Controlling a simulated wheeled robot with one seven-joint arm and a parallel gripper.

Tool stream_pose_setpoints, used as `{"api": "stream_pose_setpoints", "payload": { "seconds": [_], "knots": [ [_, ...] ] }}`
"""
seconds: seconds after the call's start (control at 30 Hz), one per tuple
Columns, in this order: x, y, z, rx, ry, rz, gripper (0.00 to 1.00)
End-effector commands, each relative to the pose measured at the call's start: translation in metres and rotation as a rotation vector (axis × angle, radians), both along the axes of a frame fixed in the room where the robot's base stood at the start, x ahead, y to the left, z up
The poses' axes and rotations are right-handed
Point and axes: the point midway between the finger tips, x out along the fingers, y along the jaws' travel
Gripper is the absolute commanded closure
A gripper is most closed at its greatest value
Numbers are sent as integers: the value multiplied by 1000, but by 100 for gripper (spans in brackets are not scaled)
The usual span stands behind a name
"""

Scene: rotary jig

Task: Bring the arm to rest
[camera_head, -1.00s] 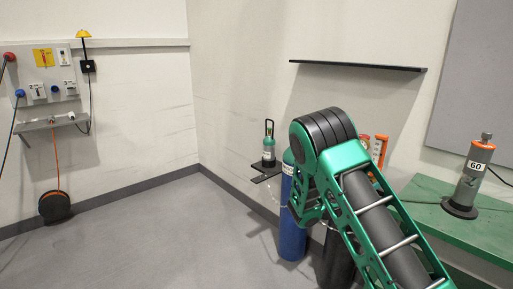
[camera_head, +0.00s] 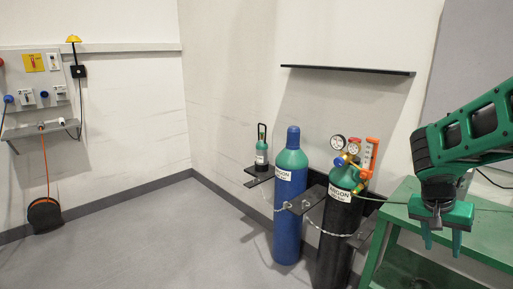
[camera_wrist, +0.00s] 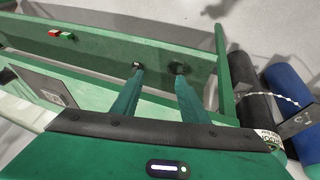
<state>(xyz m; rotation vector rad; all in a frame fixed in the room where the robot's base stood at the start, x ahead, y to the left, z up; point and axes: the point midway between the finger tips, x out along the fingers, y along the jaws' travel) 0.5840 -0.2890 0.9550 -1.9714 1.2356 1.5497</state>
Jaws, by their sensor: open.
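My gripper (camera_head: 442,240) is at the right of the head view, pointing down beside the left end of the green table (camera_head: 397,214). Its two green fingers are apart with nothing between them. In the wrist view my gripper (camera_wrist: 160,75) also shows open and empty, in front of a green beam of the table (camera_wrist: 95,47). My arm comes in from the right edge of the head view, bent over the table.
A blue cylinder (camera_head: 288,205) and a black cylinder with gauges (camera_head: 335,235) stand chained left of the table. A small bottle (camera_head: 261,152) sits on a wall bracket. A wall panel (camera_head: 36,85) and a reel (camera_head: 44,214) are at left. The floor (camera_head: 150,245) between is clear.

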Motion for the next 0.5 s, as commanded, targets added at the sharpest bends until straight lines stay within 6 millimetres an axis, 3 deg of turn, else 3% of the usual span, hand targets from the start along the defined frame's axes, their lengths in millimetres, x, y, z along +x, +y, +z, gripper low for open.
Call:
{"api": "stream_pose_setpoints", "payload": {
  "seconds": [0.03, 0.3, 0.5],
  "knots": [
    [-18, 8, 4, 47, 7, 16, 60],
    [-104, 65, 14, 283, 68, 178, 60],
    [-149, 100, 18, 392, 93, 297, 60]
  ]
}}
